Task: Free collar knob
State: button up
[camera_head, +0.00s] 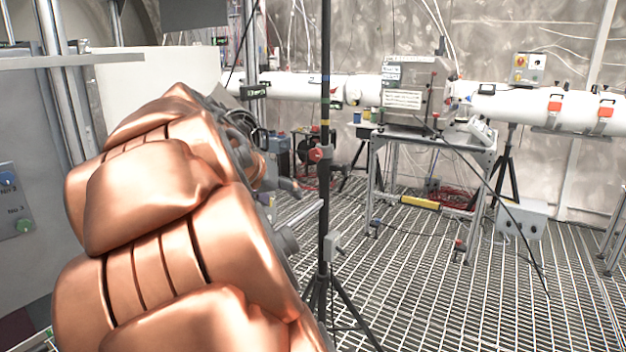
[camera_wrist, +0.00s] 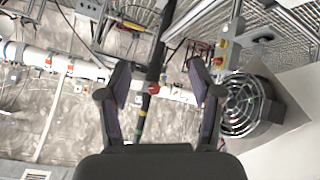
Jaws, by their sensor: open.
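A red collar knob (camera_head: 318,154) sits on a dark upright stand pole (camera_head: 325,100), below a yellow band. A red knob on a dark pole also shows in the wrist view (camera_wrist: 153,88), between and beyond my fingers. My gripper (camera_wrist: 159,82) is open there, with one finger on each side of the pole and nothing visibly held. The gap to the knob is hard to judge. In the head view my copper-coloured arm reaches up from the lower left, and its end lies left of the pole. The fingers are hard to make out there.
A grey fitting (camera_head: 334,243) sits lower on the pole, above spread tripod legs. A steel table (camera_head: 433,136) carries equipment behind, with a white tube (camera_head: 560,108) to its right. A round caged fan (camera_wrist: 243,105) is right of my gripper. The grated floor on the right is mostly open.

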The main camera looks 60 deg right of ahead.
jog(key=w+d+m+h+b, duration=0.3)
jog(key=d+m+h+b, duration=0.15)
jog(key=d+b, duration=0.6)
jog(key=h+b, duration=0.4)
jog(key=b, duration=0.4)
send_near(314, 154)
jog(key=d, duration=0.3)
jog(key=shift+m+g, duration=0.4)
jog(key=shift+m, duration=0.05)
jog(key=shift+w+d+b, duration=0.15)
jog(key=shift+d+b, duration=0.1)
jog(key=shift+d, duration=1)
jog(key=shift+w+d+b, duration=0.2)
jog(key=shift+d, duration=1.05)
jog(key=shift+d+r, duration=0.1)
jog(key=shift+d, duration=1.25)
jog(key=c, duration=1.2)
jog(key=shift+o, duration=0.2)
